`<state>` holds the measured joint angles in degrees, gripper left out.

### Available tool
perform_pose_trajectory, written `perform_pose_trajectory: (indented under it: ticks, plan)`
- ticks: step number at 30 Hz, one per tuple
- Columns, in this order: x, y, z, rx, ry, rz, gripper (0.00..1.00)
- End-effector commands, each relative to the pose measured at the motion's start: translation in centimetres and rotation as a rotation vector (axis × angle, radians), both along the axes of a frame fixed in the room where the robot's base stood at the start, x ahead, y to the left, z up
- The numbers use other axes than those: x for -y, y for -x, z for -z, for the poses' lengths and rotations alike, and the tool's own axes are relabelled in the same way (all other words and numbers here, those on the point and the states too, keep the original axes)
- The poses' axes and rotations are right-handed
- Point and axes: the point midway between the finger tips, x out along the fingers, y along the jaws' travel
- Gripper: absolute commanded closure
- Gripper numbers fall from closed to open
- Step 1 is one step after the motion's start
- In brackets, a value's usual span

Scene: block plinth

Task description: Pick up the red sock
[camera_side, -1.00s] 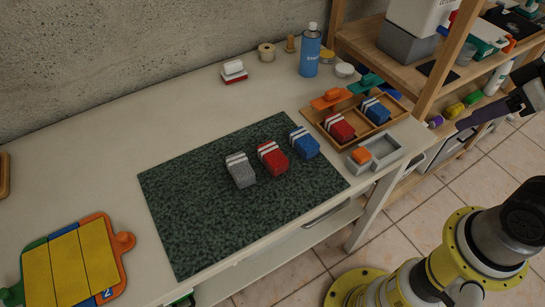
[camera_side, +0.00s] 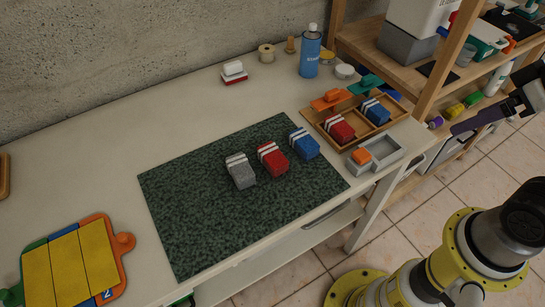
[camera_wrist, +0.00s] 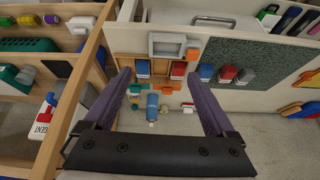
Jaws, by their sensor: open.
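A red sock (camera_side: 272,158), a folded bundle with white stripes, lies on the dark green mat (camera_side: 210,215) between a grey sock (camera_side: 240,171) and a blue sock (camera_side: 304,143). A second red sock (camera_side: 339,128) lies in the wooden tray (camera_side: 318,117) beside another blue sock (camera_side: 376,112). In the wrist view, the mat's red sock (camera_wrist: 226,74) and the tray's red sock (camera_wrist: 178,70) both show. My gripper (camera_wrist: 157,80) is open and empty, its fingers spread wide. In the side view it is partly cut off at the right edge, well away from the socks.
A grey divided tray (camera_side: 385,155) with an orange block stands at the table's front right. A blue spray can (camera_side: 310,52) and small items stand behind the wooden tray. A wooden shelf (camera_side: 425,75) rises at the right. A yellow puzzle board (camera_side: 75,262) lies at the left.

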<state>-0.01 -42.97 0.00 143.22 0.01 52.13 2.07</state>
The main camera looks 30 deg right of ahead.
Motion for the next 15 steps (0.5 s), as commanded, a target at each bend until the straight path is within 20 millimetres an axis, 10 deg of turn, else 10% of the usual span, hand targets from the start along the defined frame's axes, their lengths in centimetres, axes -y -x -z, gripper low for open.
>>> perform_pose_trajectory:
  ticks: [8, 15]
  plan:
    - [-0.8, -4.7, -6.1, -0.005, -0.092, 0.139, 0.1]
    - [-5.1, -13.2, -8.7, -0.124, -0.139, 0.16, 0.1]
